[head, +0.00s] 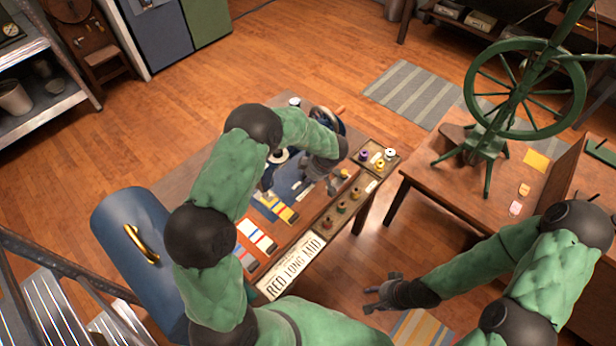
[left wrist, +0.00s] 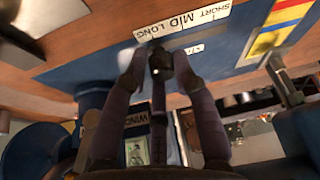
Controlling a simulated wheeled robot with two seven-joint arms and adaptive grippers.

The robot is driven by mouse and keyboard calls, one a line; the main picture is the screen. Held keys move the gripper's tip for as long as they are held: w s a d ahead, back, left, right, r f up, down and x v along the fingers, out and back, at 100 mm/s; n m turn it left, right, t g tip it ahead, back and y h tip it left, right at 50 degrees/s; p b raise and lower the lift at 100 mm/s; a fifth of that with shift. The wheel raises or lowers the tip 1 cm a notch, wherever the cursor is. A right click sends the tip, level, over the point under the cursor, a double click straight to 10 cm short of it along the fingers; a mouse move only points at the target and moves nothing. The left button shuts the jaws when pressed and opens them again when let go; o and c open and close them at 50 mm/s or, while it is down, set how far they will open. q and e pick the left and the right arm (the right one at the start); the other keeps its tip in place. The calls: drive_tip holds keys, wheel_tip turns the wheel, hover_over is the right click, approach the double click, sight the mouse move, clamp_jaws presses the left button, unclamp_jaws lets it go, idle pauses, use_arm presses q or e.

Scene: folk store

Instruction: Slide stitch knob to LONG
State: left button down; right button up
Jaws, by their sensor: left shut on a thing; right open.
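In the left wrist view, a dark stitch knob (left wrist: 160,65) stands on the blue panel. A white label strip (left wrist: 183,20) above it reads SHORT, MID, LONG upside down, with LONG at the left end. The knob is below the LONG and MID part of the strip; its exact setting is hard to tell. My left gripper (left wrist: 158,72) is shut on the knob, one finger on each side. In the head view my left arm reaches over the work table and hides the knob. My right gripper (head: 380,298) is open and empty, low beside the table.
Coloured strips (head: 273,208) lie on the panel. A small tray with spools (head: 376,158) is at the right end. A second table with a green spinning wheel (head: 527,90) stands right. Floor between tables is clear.

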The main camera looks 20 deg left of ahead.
use_arm(q)
drive_tip(key=c, duration=1.1)
unclamp_jaws()
drive_tip(key=shift+w+a+r, duration=0.25)
drive_tip(key=shift+w+a, duration=0.05)
drive_tip(key=shift+o, duration=0.2)
drive_tip(key=shift+s+f, duration=0.1)
drive_tip(key=shift+d, duration=0.15)
drive_tip(key=v, duration=1.2)
